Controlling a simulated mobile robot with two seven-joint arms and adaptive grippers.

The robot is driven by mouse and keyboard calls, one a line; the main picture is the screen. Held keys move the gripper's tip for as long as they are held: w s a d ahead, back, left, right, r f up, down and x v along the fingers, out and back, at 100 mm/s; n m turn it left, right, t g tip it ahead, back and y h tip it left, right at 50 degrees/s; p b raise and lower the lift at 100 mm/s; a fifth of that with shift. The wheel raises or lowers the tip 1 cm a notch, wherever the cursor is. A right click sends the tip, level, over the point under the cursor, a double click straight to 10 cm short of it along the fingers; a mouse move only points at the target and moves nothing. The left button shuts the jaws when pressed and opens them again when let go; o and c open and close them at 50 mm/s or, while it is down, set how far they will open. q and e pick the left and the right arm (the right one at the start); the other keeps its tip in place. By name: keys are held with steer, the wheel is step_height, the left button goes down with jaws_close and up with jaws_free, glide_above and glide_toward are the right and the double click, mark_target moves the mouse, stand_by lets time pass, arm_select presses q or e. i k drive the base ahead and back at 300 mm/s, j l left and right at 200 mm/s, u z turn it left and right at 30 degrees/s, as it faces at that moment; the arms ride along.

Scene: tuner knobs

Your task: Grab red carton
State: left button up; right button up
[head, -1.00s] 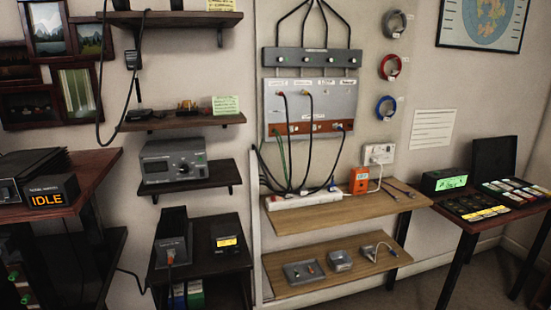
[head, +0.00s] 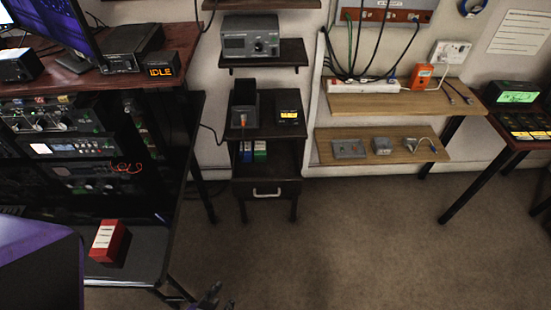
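The red carton (head: 107,243), with a white label on its face, stands on a low dark shelf (head: 150,245) of the rack desk at the lower left.
Rack devices (head: 70,150) fill the desk above the carton. A small drawer cabinet (head: 267,188) stands at the back. The carpet (head: 340,240) in the middle is clear.

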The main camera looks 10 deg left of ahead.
mark_target(107, 243)
steer(key=k+j+u, duration=0.1)
steer(key=u, duration=1.95)
